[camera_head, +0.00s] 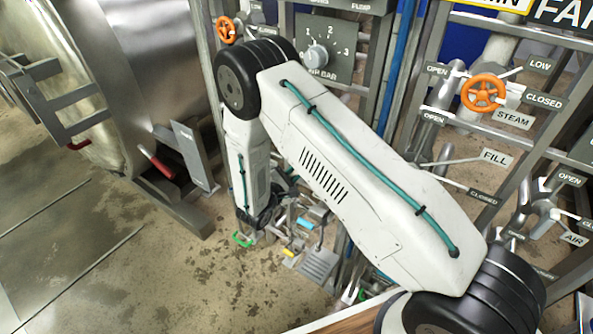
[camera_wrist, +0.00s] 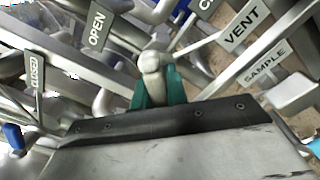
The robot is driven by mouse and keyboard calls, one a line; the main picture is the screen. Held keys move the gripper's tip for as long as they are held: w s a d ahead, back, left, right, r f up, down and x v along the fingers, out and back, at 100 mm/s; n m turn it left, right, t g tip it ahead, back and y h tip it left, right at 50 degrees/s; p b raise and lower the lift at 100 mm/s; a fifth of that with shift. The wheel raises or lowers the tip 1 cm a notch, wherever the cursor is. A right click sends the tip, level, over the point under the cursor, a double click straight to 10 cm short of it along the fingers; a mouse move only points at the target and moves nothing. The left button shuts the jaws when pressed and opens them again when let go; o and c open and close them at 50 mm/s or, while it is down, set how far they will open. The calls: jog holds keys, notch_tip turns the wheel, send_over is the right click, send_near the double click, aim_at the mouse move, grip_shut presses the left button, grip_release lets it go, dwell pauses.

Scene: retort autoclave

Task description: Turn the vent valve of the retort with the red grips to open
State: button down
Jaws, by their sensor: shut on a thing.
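In the wrist view my gripper (camera_wrist: 158,88) has its teal fingertips closed on a pale grey valve handle (camera_wrist: 152,62). A VENT plate (camera_wrist: 241,27) is to the right of this handle. An OPEN plate (camera_wrist: 97,28) is at the upper left and a CLOSED plate (camera_wrist: 34,73) at the far left. The handle's lower part is hidden by my fingers and gripper body. In the head view a steel retort vessel (camera_head: 150,60) with a red grip (camera_head: 163,166) stands at the left. My arm reaches down past it, and my gripper cannot be made out clearly there.
In the head view a pipe rack with an orange handwheel (camera_head: 483,92) fills the right. Open floor (camera_head: 90,240) lies at lower left.

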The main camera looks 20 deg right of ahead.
aim_at(291, 175)
jog(key=n, duration=0.4)
jog(key=shift+n, duration=2.3)
jog(key=c, duration=1.4)
grip_release()
jog(key=shift+a, duration=0.1)
jog(key=v, duration=0.7)
jog(key=shift+s+a, duration=0.2)
jog(key=shift+a, duration=0.05)
